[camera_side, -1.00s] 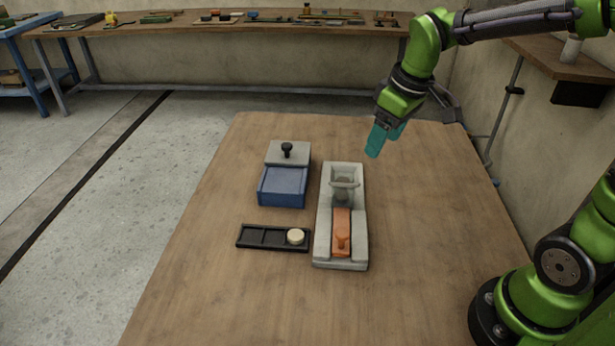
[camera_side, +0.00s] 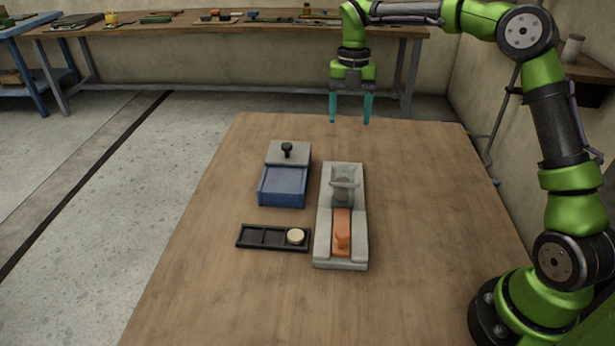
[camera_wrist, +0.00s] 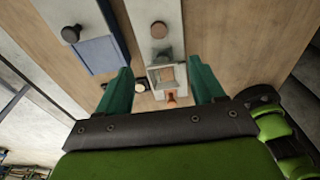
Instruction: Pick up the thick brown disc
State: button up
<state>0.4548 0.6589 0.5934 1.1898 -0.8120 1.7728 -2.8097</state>
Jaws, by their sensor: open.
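A round brown shape (camera_wrist: 158,30) shows on the grey fixture (camera_wrist: 143,14) in the wrist view; I cannot tell whether it is a disc or a recess. In the side view the grey fixture (camera_side: 327,222) has a hopper-like frame (camera_side: 344,176) and an orange sliding piece (camera_side: 341,232). No clearly brown disc shows there. A pale cream disc (camera_side: 296,236) lies in the right compartment of a black tray (camera_side: 265,247). My gripper (camera_side: 350,121) is open and empty, fingers pointing down, above the table's far edge, clear of everything.
A blue box (camera_side: 283,187) with a grey lid part and black knob (camera_side: 287,149) stands left of the fixture. The wooden table (camera_side: 430,220) is bare on the right and in front. A workbench with tools (camera_side: 230,25) lines the back wall.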

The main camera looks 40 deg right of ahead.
jog(key=f, duration=0.5)
jog(key=s+a+f, duration=0.1)
jog(key=f, duration=1)
jog(key=shift+s+a+f, duration=0.15)
jog(key=shift+a+f, duration=0.15)
jog(key=shift+c, duration=0.5)
jog(key=c, duration=1)
jog(key=shift+r, duration=0.2)
